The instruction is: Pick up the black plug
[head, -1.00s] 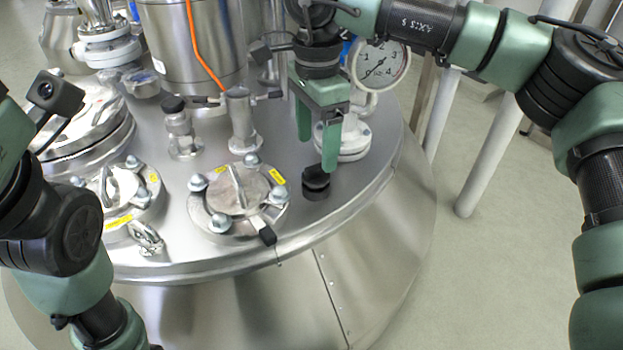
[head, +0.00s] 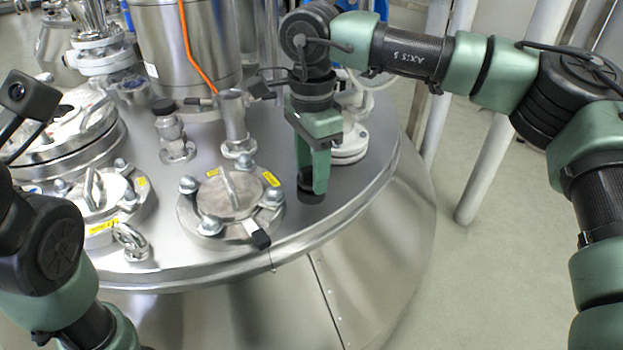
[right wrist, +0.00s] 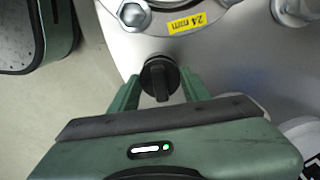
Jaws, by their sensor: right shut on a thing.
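The black plug (head: 311,193) stands on the steel vessel lid near its right rim, partly hidden by my right fingers in the head view. My right gripper (head: 313,182) points down over it and is shut on it. In the right wrist view the plug (right wrist: 160,78) sits between the two green fingertips (right wrist: 160,88), its raised grip bar lined up between them. My left arm shows at the left edge of the head view, but its fingers are out of the picture.
A clamped round hatch cover (head: 230,205) with bolts and a yellow label lies left of the plug. A white flange (head: 350,148) stands close behind my right gripper. A capped valve (head: 172,130) and a steel pipe stub (head: 235,125) rise further left. The lid's rim falls away in front.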

